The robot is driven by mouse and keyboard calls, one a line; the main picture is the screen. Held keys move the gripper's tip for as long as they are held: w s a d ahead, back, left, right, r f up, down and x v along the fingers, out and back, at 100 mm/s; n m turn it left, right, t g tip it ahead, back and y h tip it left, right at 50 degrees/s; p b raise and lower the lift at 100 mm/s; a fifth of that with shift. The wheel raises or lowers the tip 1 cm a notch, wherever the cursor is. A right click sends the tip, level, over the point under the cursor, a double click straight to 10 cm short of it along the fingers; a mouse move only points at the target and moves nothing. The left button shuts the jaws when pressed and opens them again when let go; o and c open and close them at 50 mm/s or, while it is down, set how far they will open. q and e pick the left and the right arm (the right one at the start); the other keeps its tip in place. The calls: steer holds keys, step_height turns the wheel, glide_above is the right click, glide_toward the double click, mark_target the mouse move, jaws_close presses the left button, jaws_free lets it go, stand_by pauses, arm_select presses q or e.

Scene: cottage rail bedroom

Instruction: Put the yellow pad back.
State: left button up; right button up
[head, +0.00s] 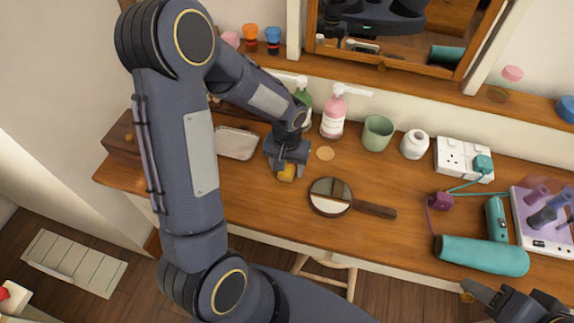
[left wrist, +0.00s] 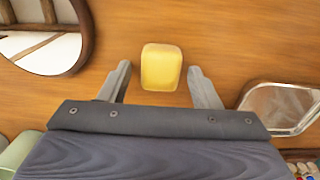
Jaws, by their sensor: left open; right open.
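The yellow pad (head: 287,172) lies on the wooden dressing table, partly hidden by my left gripper in the head view. In the left wrist view the yellow pad (left wrist: 161,67) is a small rounded block. My left gripper (head: 287,165) is open and pointed down over the pad. In the left wrist view its fingertips (left wrist: 160,75) are on either side of the pad, with a gap on each side. My right gripper (head: 474,291) is at the bottom right corner, open and empty, partly cut off by the frame.
A hand mirror (head: 331,196) lies right of the pad; a metal tray (head: 237,143) lies left. Pump bottles (head: 333,117), a green cup (head: 377,133) and a white pot (head: 414,144) stand behind. A hair dryer (head: 484,254) lies at the right.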

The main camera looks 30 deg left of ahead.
mark_target(287, 168)
arm_select(q)
step_height(287, 168, up, 12)
steer(key=p, duration=0.1)
steer(key=s+d+r+t+h, duration=0.2)
steer(key=s+r, duration=0.1)
steer(key=s, duration=0.5)
steer(key=s+d+r+m+t+h, duration=0.1)
steer(key=s+d+r+t, duration=0.1)
steer(key=s, duration=0.7)
step_height(287, 168, up, 2)
steer(key=shift+s+d+r+t+h, duration=0.15)
steer(key=shift+s+r+t+h, duration=0.2)
steer(key=shift+t, duration=0.45)
steer(key=shift+w+f, duration=0.1)
steer(key=shift+f, duration=0.05)
steer(key=shift+c, duration=0.5)
